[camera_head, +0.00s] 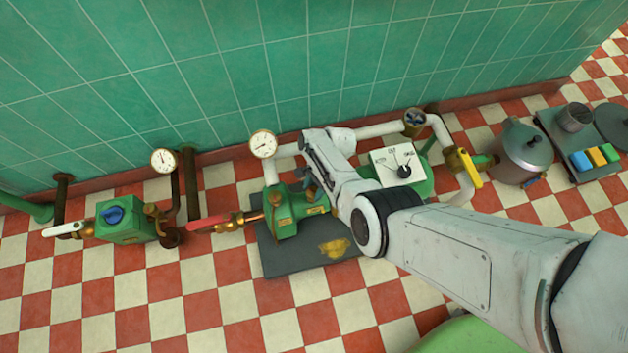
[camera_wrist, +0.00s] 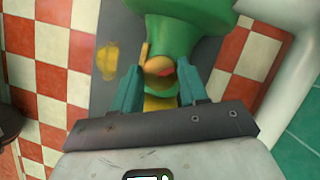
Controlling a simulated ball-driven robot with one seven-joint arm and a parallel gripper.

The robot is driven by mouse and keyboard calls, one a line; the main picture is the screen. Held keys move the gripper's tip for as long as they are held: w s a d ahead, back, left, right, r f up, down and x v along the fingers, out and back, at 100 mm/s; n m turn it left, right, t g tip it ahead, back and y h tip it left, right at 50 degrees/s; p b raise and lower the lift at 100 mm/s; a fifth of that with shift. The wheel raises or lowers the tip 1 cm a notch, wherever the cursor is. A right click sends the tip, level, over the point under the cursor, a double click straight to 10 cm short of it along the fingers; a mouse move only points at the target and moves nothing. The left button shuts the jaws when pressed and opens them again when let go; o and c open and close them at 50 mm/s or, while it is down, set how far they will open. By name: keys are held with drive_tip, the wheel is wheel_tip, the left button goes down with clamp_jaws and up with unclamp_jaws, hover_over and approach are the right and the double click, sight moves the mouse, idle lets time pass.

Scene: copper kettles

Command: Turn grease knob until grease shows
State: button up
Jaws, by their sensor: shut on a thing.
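The green pump (camera_head: 285,215) with brass fittings stands on a dark grey slab. In the wrist view, its green body (camera_wrist: 182,32) fills the top middle. A yellow part (camera_wrist: 160,103) shows between the fingers below the knob. In the head view, my arm hides the knob. I cannot make out fresh grease at the knob.
A yellow-ochre patch (camera_head: 335,248) lies on the grey slab (camera_head: 283,262). White pipes and a gauge (camera_head: 263,144) rise behind the pump. A white box with a black dial (camera_head: 404,171) is to the right.

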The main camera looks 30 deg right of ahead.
drive_tip(key=o, duration=1.1)
drive_tip(key=shift+c, duration=0.2)
drive_tip(key=p+v, duration=0.6)
drive_tip(key=v, duration=0.4)
drive_tip(key=shift+d+r, duration=0.25)
drive_tip(key=shift+r, duration=0.05)
